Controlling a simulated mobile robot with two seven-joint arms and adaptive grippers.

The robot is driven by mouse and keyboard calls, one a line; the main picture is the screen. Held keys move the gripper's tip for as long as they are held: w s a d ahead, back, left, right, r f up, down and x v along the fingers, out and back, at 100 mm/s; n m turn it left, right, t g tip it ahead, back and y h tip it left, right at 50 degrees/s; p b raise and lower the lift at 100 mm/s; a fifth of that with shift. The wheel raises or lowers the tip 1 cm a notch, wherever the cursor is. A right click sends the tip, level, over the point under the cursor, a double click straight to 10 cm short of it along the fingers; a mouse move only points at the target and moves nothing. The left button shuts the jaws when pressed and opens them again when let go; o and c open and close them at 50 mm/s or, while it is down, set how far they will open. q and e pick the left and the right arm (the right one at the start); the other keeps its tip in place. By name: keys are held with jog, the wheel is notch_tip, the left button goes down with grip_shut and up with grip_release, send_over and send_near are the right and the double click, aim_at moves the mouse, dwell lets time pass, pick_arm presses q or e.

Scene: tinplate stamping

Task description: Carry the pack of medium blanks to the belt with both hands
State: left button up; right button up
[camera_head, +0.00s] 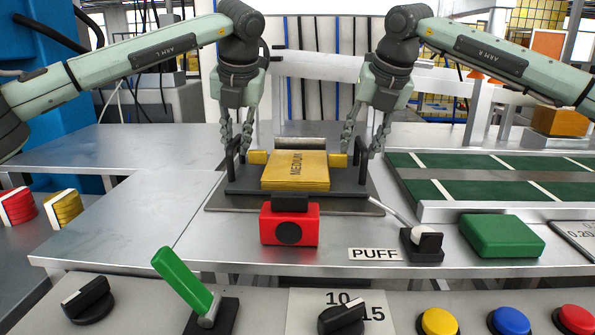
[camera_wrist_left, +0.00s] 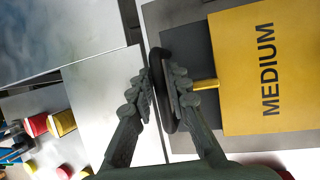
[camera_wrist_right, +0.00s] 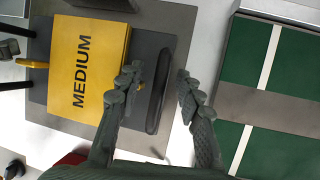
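The pack of medium blanks (camera_head: 295,170) is a yellow stack labelled MEDIUM on a dark tray (camera_head: 240,188) on the metal table. It shows in both wrist views, at the right in the left one (camera_wrist_left: 265,70) and at the left in the right one (camera_wrist_right: 88,65). A black handle bar stands at each end of the tray. My left gripper (camera_head: 236,148) has its fingers close against both sides of the left handle (camera_wrist_left: 160,118). My right gripper (camera_head: 362,148) straddles the right handle (camera_wrist_right: 158,95), its fingers apart with gaps beside the bar.
The green belt (camera_head: 450,190) with white stripes lies right of the tray, behind a metal rail (camera_head: 500,211). A red block with a black knob (camera_head: 289,227), a PUFF switch (camera_head: 423,243) and a green block (camera_head: 502,236) stand in front.

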pick_arm(q)
jog(key=shift+f, duration=0.15)
pick_arm(e)
jog(key=shift+f, duration=0.1)
pick_arm(q)
jog(key=shift+c, duration=1.3)
pick_arm(e)
jog(key=shift+c, duration=1.3)
pick_arm(q)
grip_shut()
pick_arm(e)
grip_shut()
